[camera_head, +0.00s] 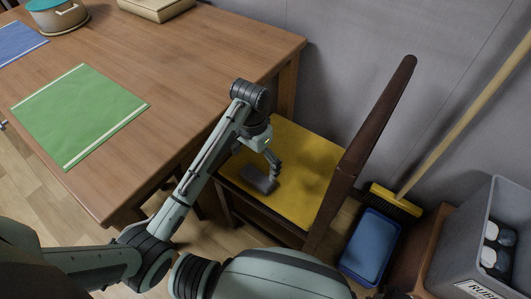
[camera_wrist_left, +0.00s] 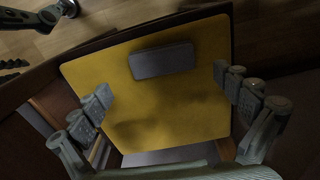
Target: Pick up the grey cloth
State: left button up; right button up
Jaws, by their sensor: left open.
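The grey cloth (camera_head: 258,179) is a small folded rectangle lying on the yellow chair seat (camera_head: 300,150), near the seat's front left edge. In the left wrist view the cloth (camera_wrist_left: 162,60) lies flat near the top edge of the seat. My left gripper (camera_head: 272,164) is above the seat, close to the cloth in the head view. In the left wrist view its fingers (camera_wrist_left: 163,85) are spread wide with nothing between them, and the cloth shows beyond them. My right gripper does not show.
The chair's dark backrest (camera_head: 362,135) rises to the right of the seat. The wooden table (camera_head: 180,60) with a green placemat (camera_head: 80,115) is to the left.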

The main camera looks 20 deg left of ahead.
aim_at(257, 176)
pick_arm(q)
jog(key=shift+w, duration=0.4)
jog(key=shift+f, duration=0.35)
jog(key=shift+s+f, duration=0.1)
jog(key=shift+f, duration=0.8)
notch_tip(257, 176, down, 5)
jog(key=shift+d+r, duration=0.1)
jog(key=shift+d, duration=0.05)
jog(key=c, duration=0.8)
